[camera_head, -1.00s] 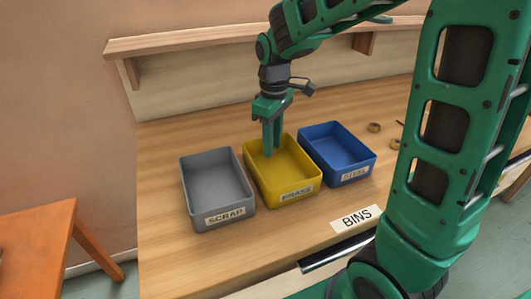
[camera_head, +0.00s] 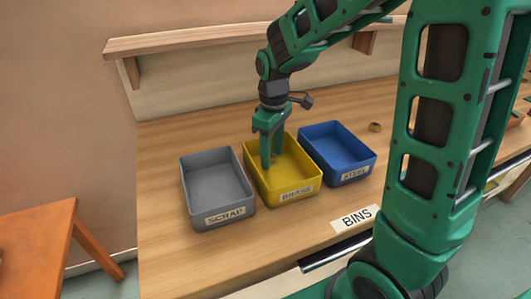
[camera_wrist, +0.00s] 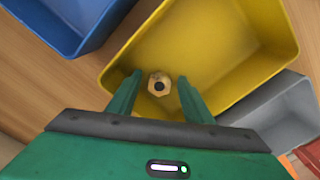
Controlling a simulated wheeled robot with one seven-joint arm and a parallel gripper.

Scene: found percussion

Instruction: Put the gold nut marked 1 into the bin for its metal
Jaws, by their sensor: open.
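The yellow bin (camera_head: 300,166) labelled BRASS stands between a grey bin labelled SCRAP (camera_head: 214,183) and a blue bin labelled STEEL (camera_head: 335,143). My gripper (camera_head: 272,161) points down into the yellow bin with its fingers apart. In the wrist view a gold nut (camera_wrist: 153,86) with a dark hole shows inside the yellow bin (camera_wrist: 205,50), between the fingertips (camera_wrist: 159,80). There are gaps between it and both fingers. I cannot read a number on it, or tell whether it touches the bin floor.
A small ring-shaped piece (camera_head: 375,127) lies on the bench behind the blue bin. A BINS label (camera_head: 356,218) is on the front edge. A shelf (camera_head: 190,42) runs along the wall. An orange table (camera_head: 40,235) stands at lower left.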

